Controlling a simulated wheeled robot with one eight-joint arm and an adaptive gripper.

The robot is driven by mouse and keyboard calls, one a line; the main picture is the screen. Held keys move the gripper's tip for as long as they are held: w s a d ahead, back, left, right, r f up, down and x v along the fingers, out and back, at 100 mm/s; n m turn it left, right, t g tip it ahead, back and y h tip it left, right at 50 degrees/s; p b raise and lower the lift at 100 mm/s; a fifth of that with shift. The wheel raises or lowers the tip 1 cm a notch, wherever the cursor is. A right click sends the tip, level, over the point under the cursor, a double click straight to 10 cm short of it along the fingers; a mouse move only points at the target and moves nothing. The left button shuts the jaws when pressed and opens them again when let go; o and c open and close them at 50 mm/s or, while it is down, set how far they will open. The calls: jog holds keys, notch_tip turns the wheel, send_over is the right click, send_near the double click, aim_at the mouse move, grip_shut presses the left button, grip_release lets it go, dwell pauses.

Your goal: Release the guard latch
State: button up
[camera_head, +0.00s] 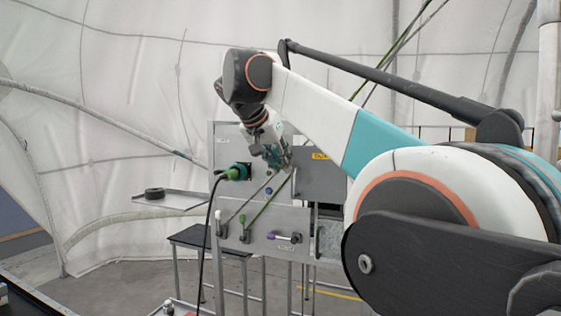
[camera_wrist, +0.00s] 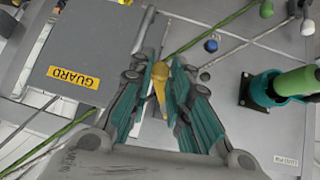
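The guard is a flat grey panel with a yellow GUARD label; it shows in the head view (camera_head: 318,178) and at left in the wrist view (camera_wrist: 82,52). A yellow handle (camera_wrist: 160,82), seemingly the latch, stands beside the guard's edge in the wrist view. My gripper (camera_wrist: 163,72) has its teal-padded fingers on both sides of this handle, close to it. I cannot tell whether both pads touch it. In the head view my gripper (camera_head: 277,157) is at the panel front, left of the guard, and the handle is not clear there.
A green plug with a black cable (camera_head: 233,173) sits in a teal socket left of my gripper. Below are a blue knob (camera_head: 268,190), rods with green and white knobs, and a purple handle (camera_head: 296,238). A side tray (camera_head: 180,202) holds a black ring (camera_head: 155,193).

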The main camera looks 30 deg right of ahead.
grip_shut()
jog(key=shift+w+a+f+m+t+y, duration=0.15)
jog(key=shift+m+t+y, duration=0.35)
jog(key=shift+t, duration=0.25)
jog(key=shift+w+a+f+m+t+y, duration=0.15)
jog(key=shift+m+t+y, duration=0.35)
jog(key=shift+t, duration=0.25)
jog(key=shift+d, duration=0.1)
jog(key=o, duration=0.8)
grip_release()
jog(key=v, duration=1.2)
